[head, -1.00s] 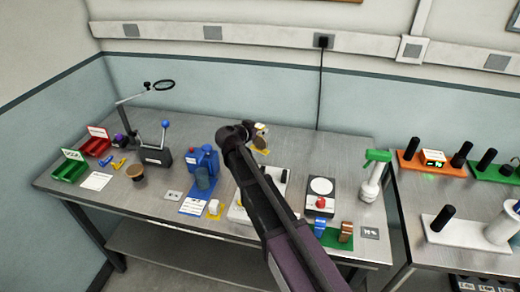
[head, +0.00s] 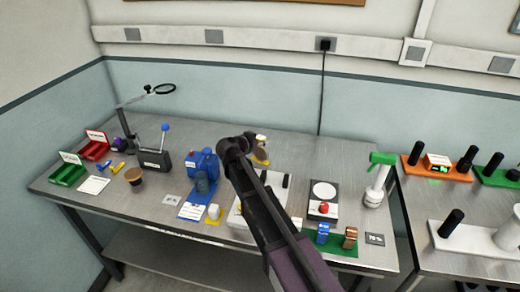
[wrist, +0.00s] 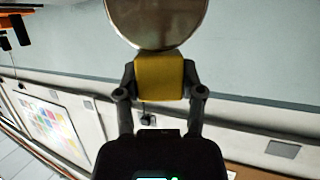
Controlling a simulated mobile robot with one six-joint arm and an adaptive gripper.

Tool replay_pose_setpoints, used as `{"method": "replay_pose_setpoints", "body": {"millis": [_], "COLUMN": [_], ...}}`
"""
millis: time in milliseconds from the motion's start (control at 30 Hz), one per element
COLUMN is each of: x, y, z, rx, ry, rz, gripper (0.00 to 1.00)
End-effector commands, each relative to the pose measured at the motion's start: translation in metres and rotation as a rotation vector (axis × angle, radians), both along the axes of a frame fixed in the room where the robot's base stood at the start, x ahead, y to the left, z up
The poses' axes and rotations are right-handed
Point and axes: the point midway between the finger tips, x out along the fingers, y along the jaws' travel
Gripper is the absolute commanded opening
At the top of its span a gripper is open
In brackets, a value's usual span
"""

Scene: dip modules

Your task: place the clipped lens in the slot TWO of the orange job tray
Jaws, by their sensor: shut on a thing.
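The clipped lens is a round, grey-brown disc (wrist: 158,22) in a yellow clip (wrist: 158,82), seen in the wrist view. My gripper (wrist: 158,90) is shut on the yellow clip, one finger on each side, and the lens extends beyond the fingertips. In the head view the lens (head: 261,150) is small beside my dark gripper (head: 256,143), over the back middle of the steel bench. An orange tray (head: 418,173) with black posts and a small lit display stands on the right-hand table, apart from my gripper. Its slot markings are too small to read.
A green tray (head: 492,181) stands right of the orange one. A green-topped spray bottle (head: 377,180) stands at the bench's right end. A blue apparatus (head: 202,165) and a lever device (head: 154,158) are on the left. My arm hides part of a white base (head: 243,212).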

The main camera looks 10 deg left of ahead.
Motion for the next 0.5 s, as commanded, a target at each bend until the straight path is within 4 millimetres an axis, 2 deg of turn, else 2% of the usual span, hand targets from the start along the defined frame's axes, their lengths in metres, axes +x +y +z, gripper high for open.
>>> {"method": "replay_pose_setpoints", "body": {"millis": [33, 200, 500], "x": [0.000, 0.000, 0.000], "y": [0.000, 0.000, -0.001], "z": [-0.008, -0.022, -0.030], "rx": [0.000, 0.000, 0.000], "ry": [0.000, 0.000, 0.000], "rz": [0.000, 0.000, -0.001], "gripper": [0.00, 0.00, 0.00]}}
